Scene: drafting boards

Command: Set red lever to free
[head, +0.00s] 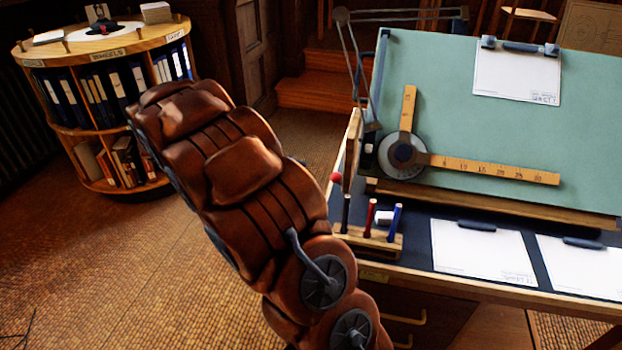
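A small red ball knob (336,177), which looks like the end of the red lever, shows at the left side of the drafting board (480,130). It sits beside an upright wooden side piece (351,150). The lever's shaft, its markings and its setting cannot be made out. My brown padded arm rises from the bottom middle toward the upper left, left of the knob and apart from it in the picture. My gripper is not in view.
A pen rack (368,240) with black, red and blue pens stands below the knob. A drafting arm with wooden rulers (495,170) lies on the board. Clipped sheets (484,250) lie in front. A round bookcase (100,55) stands at left. Floor (60,260) at lower left is clear.

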